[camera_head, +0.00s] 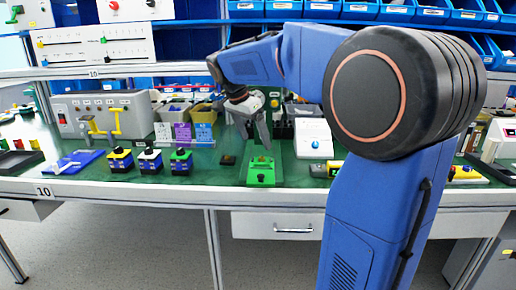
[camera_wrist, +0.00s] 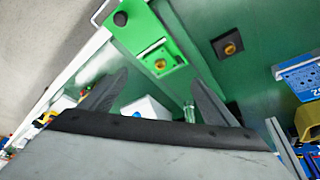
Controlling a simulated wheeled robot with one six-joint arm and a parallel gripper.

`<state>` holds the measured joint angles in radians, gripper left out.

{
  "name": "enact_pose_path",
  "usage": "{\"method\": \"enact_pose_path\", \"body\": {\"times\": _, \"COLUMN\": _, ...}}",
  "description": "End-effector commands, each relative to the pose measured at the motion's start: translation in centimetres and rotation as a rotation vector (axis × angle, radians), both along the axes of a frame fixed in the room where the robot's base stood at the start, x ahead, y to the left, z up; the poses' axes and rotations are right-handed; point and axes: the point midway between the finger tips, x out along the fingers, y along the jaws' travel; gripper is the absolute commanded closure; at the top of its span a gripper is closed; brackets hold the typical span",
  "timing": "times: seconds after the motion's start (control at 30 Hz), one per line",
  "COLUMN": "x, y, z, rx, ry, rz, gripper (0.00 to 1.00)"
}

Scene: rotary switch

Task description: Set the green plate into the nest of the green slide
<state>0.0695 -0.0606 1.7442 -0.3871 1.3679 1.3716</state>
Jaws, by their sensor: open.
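The green slide (camera_head: 262,181) lies on the green bench top near its front edge, with a black knob at its near end. In the wrist view the slide (camera_wrist: 128,32) runs in from the top, with a pale slot across it. My gripper (camera_head: 257,142) is open and empty, pointing down above the far end of the slide. In the wrist view its fingertips (camera_wrist: 159,77) lie either side of the plate, apart from it.
A dark square piece with a yellow knob (camera_wrist: 228,46) lies beside the slide. A white box with a blue knob (camera_head: 314,142) stands to the right. Bins and boxes line the back.

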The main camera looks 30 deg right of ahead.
Motion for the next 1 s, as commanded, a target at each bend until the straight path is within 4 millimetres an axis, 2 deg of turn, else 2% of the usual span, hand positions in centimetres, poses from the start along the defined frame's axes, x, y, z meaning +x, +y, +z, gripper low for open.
{"method": "enact_pose_path", "body": {"times": 0.1, "x": -0.1, "y": 0.8, "z": 1.9, "rx": -0.001, "ry": -0.003, "rz": 0.002, "gripper": 0.18}}
{"method": "enact_pose_path", "body": {"times": 0.3, "x": -0.2, "y": 1.5, "z": 3.6, "rx": 0.0, "ry": -0.002, "rz": 0.001, "gripper": 0.18}}
{"method": "enact_pose_path", "body": {"times": 0.6, "x": -1.0, "y": 1.9, "z": 3.9, "rx": 0.005, "ry": 0.001, "rz": 0.025, "gripper": 0.18}}
{"method": "enact_pose_path", "body": {"times": 0.67, "x": -1.9, "y": 2.2, "z": 3.6, "rx": 0.012, "ry": 0.006, "rz": 0.063, "gripper": 0.18}}
{"method": "enact_pose_path", "body": {"times": 0.77, "x": -4.3, "y": 3.1, "z": 2.7, "rx": 0.028, "ry": 0.017, "rz": 0.171, "gripper": 0.18}}
{"method": "enact_pose_path", "body": {"times": 1.0, "x": -11.8, "y": 6.1, "z": -1.1, "rx": 0.067, "ry": 0.037, "rz": 0.517, "gripper": 0.18}}
